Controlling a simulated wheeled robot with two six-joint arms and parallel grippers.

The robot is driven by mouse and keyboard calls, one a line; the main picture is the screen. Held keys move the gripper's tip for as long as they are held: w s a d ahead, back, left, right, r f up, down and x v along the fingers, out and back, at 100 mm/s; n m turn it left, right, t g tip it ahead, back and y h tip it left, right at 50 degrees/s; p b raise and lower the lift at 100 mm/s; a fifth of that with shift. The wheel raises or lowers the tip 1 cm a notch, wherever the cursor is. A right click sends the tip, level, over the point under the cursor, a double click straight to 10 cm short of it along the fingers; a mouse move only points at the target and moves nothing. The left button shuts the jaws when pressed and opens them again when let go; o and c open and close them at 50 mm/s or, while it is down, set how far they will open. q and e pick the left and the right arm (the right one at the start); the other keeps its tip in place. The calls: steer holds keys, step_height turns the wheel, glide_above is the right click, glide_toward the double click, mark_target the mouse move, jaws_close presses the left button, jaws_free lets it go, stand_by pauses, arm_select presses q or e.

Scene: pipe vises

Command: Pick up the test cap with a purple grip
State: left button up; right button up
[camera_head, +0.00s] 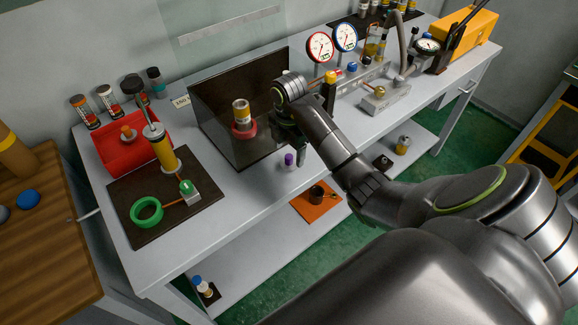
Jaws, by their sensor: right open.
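The test cap with a purple grip (289,160) is a small item near the front edge of the grey bench, right of the dark open-fronted box. My right gripper (291,150) points down over it from above. The gripper is open, and one finger shows just right of the purple grip. The other finger is hard to make out against the dark parts, so I cannot tell whether the cap stands between the fingers. The lower part of the cap is small and partly hidden. My left gripper is not in view.
The dark box (215,112) holds a yellow-and-red part close left of my gripper. A dark mat (128,215) with a green ring lies further left, by a red bin (130,155). Gauges (345,38) and a grey vise (386,99) stand to the right.

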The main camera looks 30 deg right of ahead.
mark_target(289, 156)
step_height(289, 156, down, 2)
steer(key=shift+w+f+b, duration=0.1)
steer(key=shift+b, duration=0.3)
steer(key=shift+f+p, duration=0.3)
steer(key=shift+p, duration=0.1)
steer(key=shift+w+f, duration=0.1)
steer(key=shift+f, duration=0.55)
steer(key=c, duration=1.1)
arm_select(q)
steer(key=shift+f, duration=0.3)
arm_select(e)
steer(key=shift+d, duration=0.1)
steer(key=shift+c, duration=0.2)
steer(key=shift+r, duration=0.1)
